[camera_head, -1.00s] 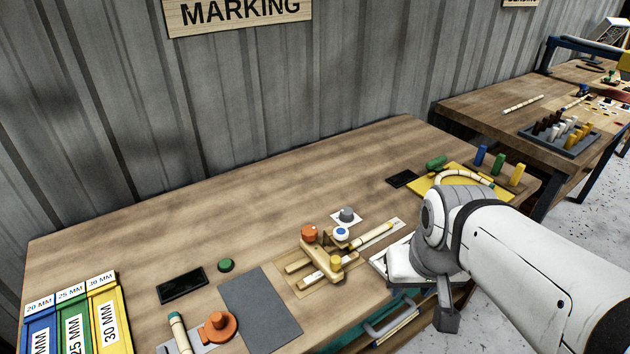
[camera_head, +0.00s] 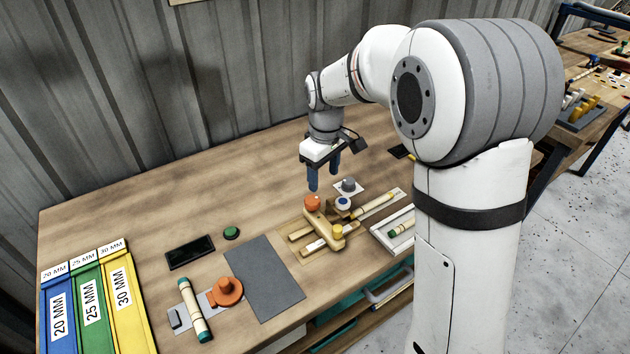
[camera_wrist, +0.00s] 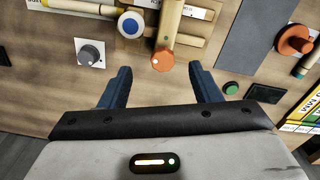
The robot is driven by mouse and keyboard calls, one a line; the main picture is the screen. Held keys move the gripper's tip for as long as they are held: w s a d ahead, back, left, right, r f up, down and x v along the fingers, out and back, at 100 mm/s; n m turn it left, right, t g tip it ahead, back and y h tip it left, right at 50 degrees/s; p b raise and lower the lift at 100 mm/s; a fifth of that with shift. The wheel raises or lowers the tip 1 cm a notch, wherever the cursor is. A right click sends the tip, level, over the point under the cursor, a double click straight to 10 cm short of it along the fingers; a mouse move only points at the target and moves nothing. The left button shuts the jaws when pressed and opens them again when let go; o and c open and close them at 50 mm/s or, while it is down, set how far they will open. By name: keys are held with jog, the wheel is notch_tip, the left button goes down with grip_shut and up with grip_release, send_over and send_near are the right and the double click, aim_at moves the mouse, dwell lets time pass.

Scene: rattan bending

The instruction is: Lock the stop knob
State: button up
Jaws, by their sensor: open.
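No readable label shows which is the stop knob. My gripper (camera_head: 323,178) is open and empty, pointing down above and behind the jig. In the wrist view, the orange knob (camera_wrist: 163,62) appears between and beyond the open fingertips (camera_wrist: 160,72); the grey knob (camera_wrist: 90,54) lies left of them. Nothing touches the fingers.
Pale rods lie along the jig; another rod lies in a white tray (camera_head: 381,237) to its right. A grey mat (camera_head: 262,278), black panel (camera_head: 190,252), green button (camera_head: 232,233) and orange clamp (camera_head: 227,291) lie left. Labelled bins (camera_head: 128,305) stand far left. The rear bench is clear.

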aim_at(313, 199)
jog(key=shift+w+a+f+n, duration=0.6)
jog(key=shift+w+a+f, duration=0.35)
jog(key=shift+w+a, duration=0.2)
jog(key=shift+w+a+f, duration=0.1)
jog(key=shift+a+f, duration=0.15)
jog(key=shift+f, duration=0.1)
notch_tip(313, 199, down, 8)
jog(key=shift+r+p, duration=0.25)
jog(key=shift+p, duration=0.4)
jog(key=shift+c, duration=0.3)
jog(key=c, duration=0.9)
